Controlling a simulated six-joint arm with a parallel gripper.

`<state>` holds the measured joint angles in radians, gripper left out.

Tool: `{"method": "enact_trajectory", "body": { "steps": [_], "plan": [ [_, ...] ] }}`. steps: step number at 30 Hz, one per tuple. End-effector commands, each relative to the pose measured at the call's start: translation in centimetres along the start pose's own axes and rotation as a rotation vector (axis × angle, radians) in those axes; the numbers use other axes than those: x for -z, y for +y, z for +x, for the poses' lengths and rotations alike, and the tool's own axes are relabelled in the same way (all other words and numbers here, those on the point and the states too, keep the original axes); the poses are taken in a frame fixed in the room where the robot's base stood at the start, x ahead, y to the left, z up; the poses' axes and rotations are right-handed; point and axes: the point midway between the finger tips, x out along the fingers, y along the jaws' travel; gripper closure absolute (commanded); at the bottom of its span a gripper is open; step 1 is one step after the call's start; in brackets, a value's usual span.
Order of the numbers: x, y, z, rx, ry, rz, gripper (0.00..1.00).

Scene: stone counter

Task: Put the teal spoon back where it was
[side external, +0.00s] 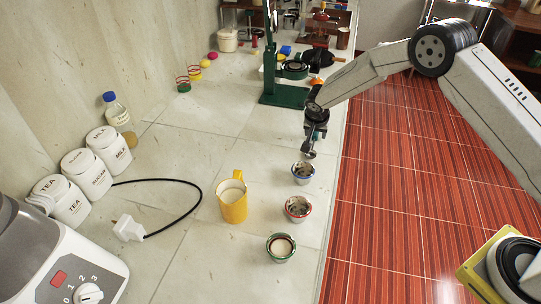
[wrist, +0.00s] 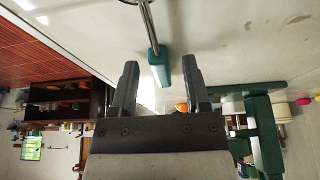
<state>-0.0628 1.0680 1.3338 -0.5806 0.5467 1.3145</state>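The teal spoon shows in the wrist view as a teal handle (wrist: 160,68) with a thin metal shaft running up to the top edge. My gripper (wrist: 160,60) is open, one finger on each side of the handle. Gaps show between the handle and both fingers. In the side view my gripper (side external: 313,138) points down above the blue-rimmed cup (side external: 303,175). A small round metal piece below it, probably the spoon's bowl (side external: 309,155), hangs or stands just above that cup's far rim; I cannot tell whether they touch.
A red-rimmed cup (side external: 297,210), a green-rimmed cup (side external: 281,249) and a yellow mug (side external: 233,203) stand nearer. A green stand (side external: 284,96) is behind. The counter's right edge borders red flooring.

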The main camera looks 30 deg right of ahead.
Motion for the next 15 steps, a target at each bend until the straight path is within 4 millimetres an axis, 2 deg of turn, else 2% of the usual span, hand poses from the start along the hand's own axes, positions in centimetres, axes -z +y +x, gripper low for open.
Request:
{"method": "enact_trajectory", "body": {
  "steps": [8, 15],
  "plan": [
    [-0.1, 0.0, 0.1, 0.0, 0.0, 0.0, 0.4],
    [0.0, -0.1, -1.4, 0.001, 0.001, 0.0, 0.4]
  ]
}}
